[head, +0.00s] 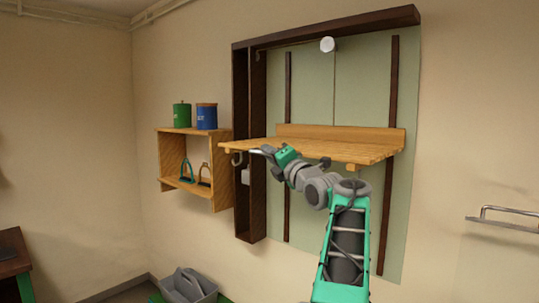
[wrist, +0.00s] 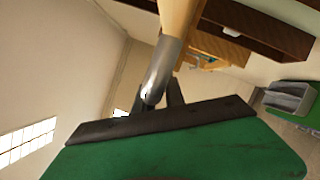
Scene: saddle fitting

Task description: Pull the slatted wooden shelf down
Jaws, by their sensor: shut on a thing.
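The slatted wooden shelf (head: 345,148) juts out level from the wall inside a dark wooden frame, with a wooden back strip behind it. My gripper (head: 264,151) is at the shelf's front left, just below its edge. In the wrist view my gripper (wrist: 148,106) is shut on a grey metal handle (wrist: 160,72), which runs up to a pale wooden part (wrist: 180,15). The fingertips are partly hidden by the handle and the dark gripper bar. My arm hides part of the wall below the shelf.
The dark frame (head: 250,205) has a thick left post and top beam, with dark vertical rails (head: 390,110) on the panel. A white round weight (head: 327,44) hangs near the top. A small wall box (head: 219,175) with stirrups stands left; a metal rail (head: 510,211) is right.

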